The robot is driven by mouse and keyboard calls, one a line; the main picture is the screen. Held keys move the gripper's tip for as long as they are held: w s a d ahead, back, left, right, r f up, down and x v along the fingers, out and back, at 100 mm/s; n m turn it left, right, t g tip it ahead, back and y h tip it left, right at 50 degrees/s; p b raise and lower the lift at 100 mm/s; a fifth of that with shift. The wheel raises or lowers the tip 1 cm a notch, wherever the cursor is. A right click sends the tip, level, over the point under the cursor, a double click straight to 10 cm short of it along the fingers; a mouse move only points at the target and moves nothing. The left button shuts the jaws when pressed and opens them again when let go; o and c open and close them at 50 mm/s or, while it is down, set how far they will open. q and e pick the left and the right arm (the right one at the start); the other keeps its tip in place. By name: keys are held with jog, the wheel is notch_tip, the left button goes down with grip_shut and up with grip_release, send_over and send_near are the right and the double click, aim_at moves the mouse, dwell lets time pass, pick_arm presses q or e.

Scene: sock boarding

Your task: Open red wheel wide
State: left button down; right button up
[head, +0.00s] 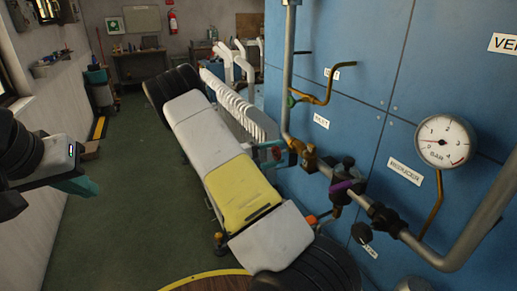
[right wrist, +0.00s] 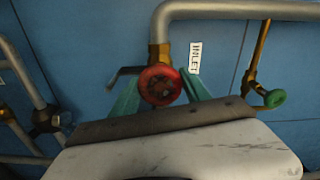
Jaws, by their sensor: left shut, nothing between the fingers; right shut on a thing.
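The red wheel (right wrist: 160,85) sits on a brass valve under the bend of a grey pipe, in the right wrist view. My right gripper (right wrist: 161,88) has its two green fingers on either side of the wheel and is shut on it. In the head view my right gripper (head: 272,152) is at the pipework on the blue wall, and the wheel is mostly hidden there behind my arm and gripper. My left gripper (head: 82,184) is at the left edge of the head view, shut and empty, far from the wheel.
A blue panel wall (head: 375,70) carries grey pipes, a brass pipe with a small green handle (right wrist: 274,98), and a purple-banded valve (head: 343,190). A round gauge (head: 445,139) is at the right. An inlet label (right wrist: 195,57) is beside the wheel. Green floor (head: 130,190) is clear at left.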

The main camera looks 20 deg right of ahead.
jog(key=shift+f, duration=0.1)
dwell(0.5)
jog(key=o, duration=1.4)
jog(key=a, duration=0.8)
jog(key=shift+s, duration=0.3)
jog(key=shift+d, duration=0.1)
